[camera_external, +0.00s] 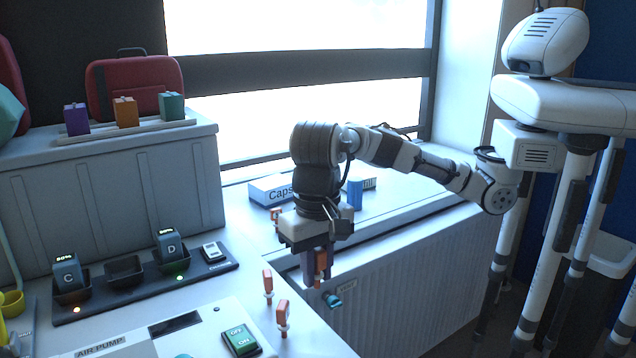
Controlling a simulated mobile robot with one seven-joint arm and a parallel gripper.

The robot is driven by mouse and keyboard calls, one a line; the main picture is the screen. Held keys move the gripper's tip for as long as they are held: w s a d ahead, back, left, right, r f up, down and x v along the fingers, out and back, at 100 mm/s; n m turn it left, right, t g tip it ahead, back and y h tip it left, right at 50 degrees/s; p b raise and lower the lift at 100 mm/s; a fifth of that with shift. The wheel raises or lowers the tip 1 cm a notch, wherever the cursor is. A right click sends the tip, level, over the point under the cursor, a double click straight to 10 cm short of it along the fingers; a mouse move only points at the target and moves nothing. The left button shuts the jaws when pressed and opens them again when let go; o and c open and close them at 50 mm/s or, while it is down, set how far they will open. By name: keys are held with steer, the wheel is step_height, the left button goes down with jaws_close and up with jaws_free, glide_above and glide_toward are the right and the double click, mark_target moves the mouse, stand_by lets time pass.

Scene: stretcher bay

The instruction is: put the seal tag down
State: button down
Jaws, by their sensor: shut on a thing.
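My gripper (317,278) points down at the front edge of the counter, near the middle of the view. It is shut on an orange seal tag (321,262), which shows partly between the dark fingers. The fingers hide the rest of it. Two similar orange and white tags stand upright on the counter to the lower left, one (267,282) farther back and one (283,314) nearer. Another small orange piece (276,213) shows behind my gripper, partly hidden. I cannot tell whether the held tag touches anything below.
A black charger strip (205,265) with units C (67,275) and D (170,247) lies at left. The air pump panel (130,345) with a green switch (240,340) is in front. A Caps box (270,190) and blue cylinder (355,193) stand behind. A radiator (400,290) is below the sill.

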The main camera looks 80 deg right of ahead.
step_height(320, 180, down, 13)
steer(key=shift+f+p, duration=0.1)
steer(key=shift+p, duration=0.65)
steer(key=shift+f, duration=0.1)
steer(key=c, duration=1.3)
jaws_free()
